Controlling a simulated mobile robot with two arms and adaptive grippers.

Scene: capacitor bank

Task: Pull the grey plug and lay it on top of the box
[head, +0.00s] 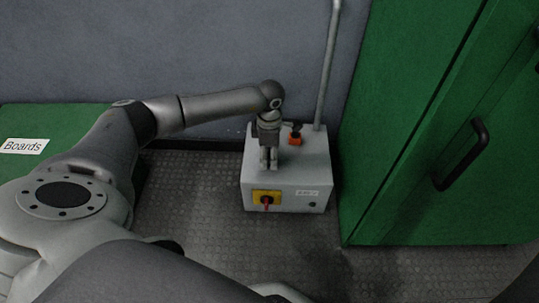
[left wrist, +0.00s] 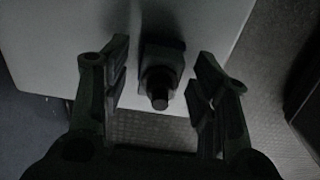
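The grey box (head: 312,168) stands on the floor against the wall. My left gripper (head: 268,165) points down over its top in the head view and covers what is beneath. In the left wrist view, a dark grey plug-like piece (left wrist: 161,72) with a round end stands out from the pale box surface (left wrist: 210,25). It looks like the grey plug. The fingers of the left gripper (left wrist: 160,82) are open on either side of it, with a gap on each side. My right gripper is not in view.
An orange connector (head: 295,138) sits on the box top, right of the gripper. The box front has a yellow plate with a red switch (head: 266,200). A pipe (head: 328,65) rises behind. A green cabinet (head: 400,130) stands close at right, a green "Boards" box (head: 60,125) at left.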

